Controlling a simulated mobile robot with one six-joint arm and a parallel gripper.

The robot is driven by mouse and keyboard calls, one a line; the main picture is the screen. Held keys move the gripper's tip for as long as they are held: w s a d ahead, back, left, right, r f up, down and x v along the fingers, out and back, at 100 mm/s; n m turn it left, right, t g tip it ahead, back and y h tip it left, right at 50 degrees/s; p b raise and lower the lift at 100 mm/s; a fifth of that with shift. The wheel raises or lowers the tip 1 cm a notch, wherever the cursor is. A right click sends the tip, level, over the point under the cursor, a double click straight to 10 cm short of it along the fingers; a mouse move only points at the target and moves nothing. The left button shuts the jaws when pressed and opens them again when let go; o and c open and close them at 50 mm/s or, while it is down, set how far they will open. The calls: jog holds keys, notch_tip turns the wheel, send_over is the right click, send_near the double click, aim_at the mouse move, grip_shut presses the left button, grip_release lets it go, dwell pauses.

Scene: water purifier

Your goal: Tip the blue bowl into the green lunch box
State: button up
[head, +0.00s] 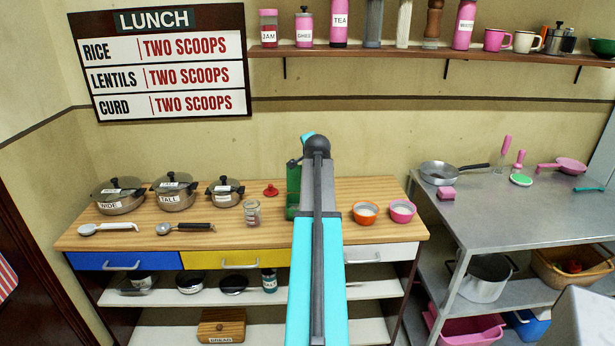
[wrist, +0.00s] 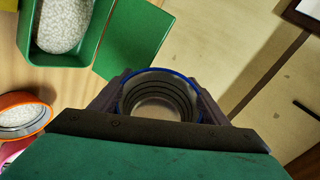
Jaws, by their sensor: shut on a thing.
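My gripper (wrist: 161,79) is shut on the blue bowl (wrist: 160,97), with a finger on either side of it. Its blue rim and ringed grey inside face the wrist camera, and I see no food in it. The green lunch box (wrist: 28,45) is at the upper left of the wrist view, with white grains in one compartment. The bowl is to the right of the box and apart from it in that view. In the head view the box (head: 292,190) is mostly hidden behind my arm.
A flat green panel (wrist: 133,40) lies beside the box. The orange bowl (head: 365,213) and pink bowl (head: 403,211) hold white food right of my arm. The counter front (head: 200,240) has free room.

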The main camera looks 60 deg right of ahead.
jog(key=shift+d+m+y+p, duration=0.15)
jog(key=shift+m+y+p, duration=0.15)
jog(key=shift+p, duration=0.2)
